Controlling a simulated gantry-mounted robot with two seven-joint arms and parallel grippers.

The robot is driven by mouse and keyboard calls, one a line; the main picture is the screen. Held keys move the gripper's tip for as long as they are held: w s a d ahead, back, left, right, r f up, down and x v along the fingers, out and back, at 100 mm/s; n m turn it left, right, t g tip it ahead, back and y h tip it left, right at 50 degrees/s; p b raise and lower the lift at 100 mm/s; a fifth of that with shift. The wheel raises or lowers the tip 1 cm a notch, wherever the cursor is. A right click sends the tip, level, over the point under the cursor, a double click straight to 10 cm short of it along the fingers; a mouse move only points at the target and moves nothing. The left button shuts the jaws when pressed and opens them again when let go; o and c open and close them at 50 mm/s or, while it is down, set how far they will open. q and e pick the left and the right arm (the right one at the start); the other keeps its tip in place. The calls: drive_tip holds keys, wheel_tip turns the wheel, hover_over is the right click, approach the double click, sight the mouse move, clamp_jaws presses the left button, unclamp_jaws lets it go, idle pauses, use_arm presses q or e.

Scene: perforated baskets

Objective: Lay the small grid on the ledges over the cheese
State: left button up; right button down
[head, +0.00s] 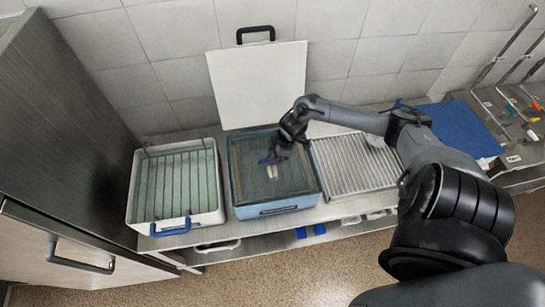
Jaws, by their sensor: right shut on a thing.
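The blue box (276,209) stands in the middle of the counter with its top open. A thin, dark-edged panel that looks like the small grid (295,186) spans the box opening; I cannot tell whether it rests on the ledges. Small pale pieces (271,172), perhaps the cheese, show in the middle of the box, partly hidden. My right gripper (270,159) reaches down over the box and is shut, apparently on the small grid; its fingertips are dark and hard to make out. My left gripper is out of view.
A ribbed metal rack (352,164) lies right of the box. A white lid (258,84) with a black handle leans on the wall behind. A blue mat (458,130) lies far right.

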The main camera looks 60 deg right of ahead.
drive_tip(key=shift+f, duration=0.25)
drive_tip(key=shift+f, duration=0.25)
idle(0.5)
drive_tip(key=c, duration=1.1)
unclamp_jaws()
drive_tip(key=shift+o, duration=0.4)
drive_tip(key=shift+o, duration=0.3)
drive_tip(key=shift+f, duration=0.1)
drive_tip(key=o, duration=0.4)
drive_tip(key=shift+o, duration=0.2)
